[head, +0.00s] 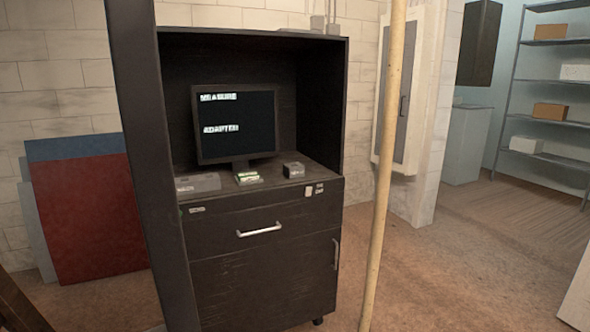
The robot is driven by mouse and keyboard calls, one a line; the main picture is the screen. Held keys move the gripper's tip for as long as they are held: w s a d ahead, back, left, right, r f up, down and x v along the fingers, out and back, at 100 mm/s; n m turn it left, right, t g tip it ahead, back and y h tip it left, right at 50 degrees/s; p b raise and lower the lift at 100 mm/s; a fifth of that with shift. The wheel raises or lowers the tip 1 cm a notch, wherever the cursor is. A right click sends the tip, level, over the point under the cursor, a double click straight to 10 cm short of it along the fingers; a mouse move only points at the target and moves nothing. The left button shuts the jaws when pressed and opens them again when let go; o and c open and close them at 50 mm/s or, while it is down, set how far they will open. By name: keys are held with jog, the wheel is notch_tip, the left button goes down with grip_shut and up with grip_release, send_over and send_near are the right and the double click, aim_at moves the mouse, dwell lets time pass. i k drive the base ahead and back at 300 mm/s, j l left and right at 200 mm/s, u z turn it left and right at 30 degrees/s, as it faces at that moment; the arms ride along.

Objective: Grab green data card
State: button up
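A small green and white item (248,177), which looks like the green data card, lies on the dark cabinet's shelf (266,180) in front of the monitor's foot. It is too small to tell whether it is one card or a stack. My gripper does not show in the head view.
A monitor (237,125) reading "MEASURE ADAPTER" stands in the cabinet. A grey flat box (198,183) is left of the green item and a small dark box (293,170) is right. A pale upright pole (384,170) and a dark post (150,170) stand in the foreground.

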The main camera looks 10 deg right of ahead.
aim_at(247, 176)
jog(key=i+l+z, duration=0.25)
jog(key=i, duration=0.35)
jog(key=i+z, duration=0.25)
jog(key=i, duration=0.35)
jog(key=i+l+u, duration=0.1)
jog(key=i+u, duration=0.25)
jog(key=i+l+u, duration=0.2)
jog(key=i+u, duration=0.2)
jog(key=i+l+u, duration=0.35)
jog(key=k+j, duration=0.1)
